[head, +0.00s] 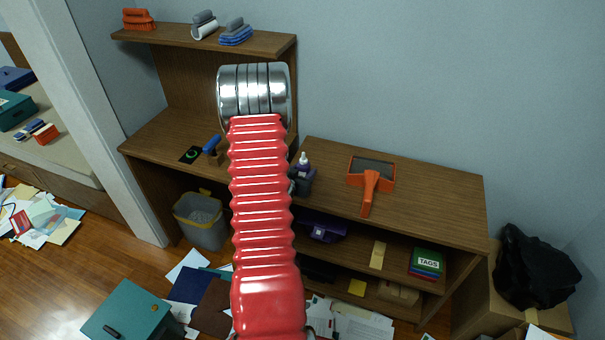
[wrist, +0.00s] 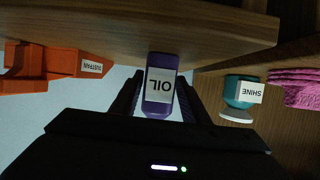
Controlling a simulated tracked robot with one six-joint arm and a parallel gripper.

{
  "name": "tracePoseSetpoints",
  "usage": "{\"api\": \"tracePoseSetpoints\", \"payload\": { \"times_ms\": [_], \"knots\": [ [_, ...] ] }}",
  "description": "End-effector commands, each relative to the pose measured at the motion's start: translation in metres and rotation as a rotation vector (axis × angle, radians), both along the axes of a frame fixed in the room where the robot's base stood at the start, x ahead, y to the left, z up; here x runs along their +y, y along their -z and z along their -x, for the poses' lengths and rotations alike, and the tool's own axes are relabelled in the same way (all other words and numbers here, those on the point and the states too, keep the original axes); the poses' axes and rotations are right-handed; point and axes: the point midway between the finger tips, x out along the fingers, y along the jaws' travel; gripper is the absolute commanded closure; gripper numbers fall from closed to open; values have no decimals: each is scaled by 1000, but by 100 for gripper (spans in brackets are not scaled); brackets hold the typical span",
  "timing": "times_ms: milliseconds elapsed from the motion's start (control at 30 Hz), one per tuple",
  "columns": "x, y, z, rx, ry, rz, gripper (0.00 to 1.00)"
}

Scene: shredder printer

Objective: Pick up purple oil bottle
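The purple oil bottle (wrist: 160,88) shows in the wrist view with a white label reading OIL; the view is upside down. It stands on the brown wooden surface (wrist: 90,25). My gripper (wrist: 160,76) is open, with one dark finger on each side of the bottle and narrow gaps between them and it. In the head view the oil bottle (head: 303,164) is at the left end of the lower wooden shelf unit. My red arm hides most of the gripper there.
An orange dustpan (head: 371,177) lies on the shelf top to the right; it also shows in the wrist view (wrist: 55,62). A teal SHINE container (wrist: 240,91) and a pink cloth (wrist: 293,87) appear at the right in the wrist view. Papers cover the floor.

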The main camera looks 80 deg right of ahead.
Motion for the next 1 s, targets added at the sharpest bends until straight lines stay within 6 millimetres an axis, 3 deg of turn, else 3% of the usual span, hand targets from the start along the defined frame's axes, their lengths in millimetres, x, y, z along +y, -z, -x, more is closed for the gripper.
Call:
{"api": "tracePoseSetpoints", "payload": {
  "times_ms": [533,1000],
  "knots": [
    [0,0,0,0,0,0,97],
    [-1,-10,0,-1,0,2,98]
  ]
}}
